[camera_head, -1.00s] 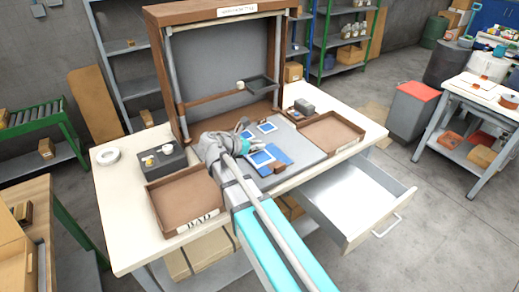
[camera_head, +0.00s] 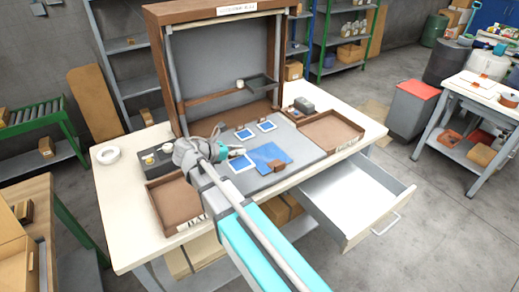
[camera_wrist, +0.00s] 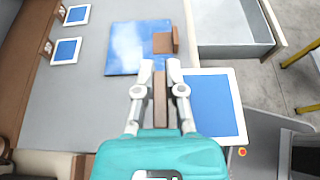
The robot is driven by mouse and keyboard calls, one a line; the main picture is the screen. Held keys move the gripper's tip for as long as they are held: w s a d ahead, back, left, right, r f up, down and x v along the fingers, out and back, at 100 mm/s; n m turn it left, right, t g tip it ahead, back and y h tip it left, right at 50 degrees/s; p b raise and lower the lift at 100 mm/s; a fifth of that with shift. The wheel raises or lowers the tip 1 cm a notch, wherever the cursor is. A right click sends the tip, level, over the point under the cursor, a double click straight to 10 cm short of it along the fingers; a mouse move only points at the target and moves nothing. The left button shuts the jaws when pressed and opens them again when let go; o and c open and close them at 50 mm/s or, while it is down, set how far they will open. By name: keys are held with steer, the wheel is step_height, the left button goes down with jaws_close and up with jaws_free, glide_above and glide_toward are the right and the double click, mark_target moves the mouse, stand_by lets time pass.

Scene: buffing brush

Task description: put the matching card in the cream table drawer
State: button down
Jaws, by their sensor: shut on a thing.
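In the wrist view my gripper (camera_wrist: 159,66) is shut on the brown tab (camera_wrist: 160,88) of a blue card with a white border (camera_wrist: 212,105). The card extends to the right of the fingers and looks larger than the other cards. In the head view my gripper (camera_head: 234,153) and this card (camera_head: 240,164) are over the front left of the grey mat. Two similar cards (camera_head: 243,134) (camera_head: 267,125) lie farther back on the mat. The cream table (camera_head: 118,215) has its drawer (camera_head: 350,192) pulled out at the front right; its visible floor is empty.
A larger blue sheet (camera_head: 262,152) with a brown block (camera_head: 279,166) lies on the grey mat (camera_head: 303,155). A brown tray (camera_head: 176,222) is at the left and another (camera_head: 355,131) at the right. A brown-framed upright panel (camera_head: 152,60) stands behind. Floor right of the drawer is clear.

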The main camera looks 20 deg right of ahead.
stand_by(0.3)
steer(key=w+f+b, duration=0.3)
steer(key=w, duration=0.1)
steer(key=w+f+b, duration=0.3)
steer(key=w, duration=0.1)
steer(key=w+d+f+b, duration=0.1)
steer(key=w+f+b, duration=0.2)
steer(key=w, duration=0.2)
steer(key=shift+w, duration=0.1)
steer(key=shift+f, duration=0.1)
steer(key=shift+w+f+b, duration=0.4)
steer(key=shift+f+b, duration=0.1)
steer(key=shift+b, duration=0.1)
steer(key=shift+d+f+b, duration=0.1)
steer(key=shift+f+b, duration=1.3)
steer(key=shift+f, duration=0.05)
steer(key=shift+f, duration=0.1)
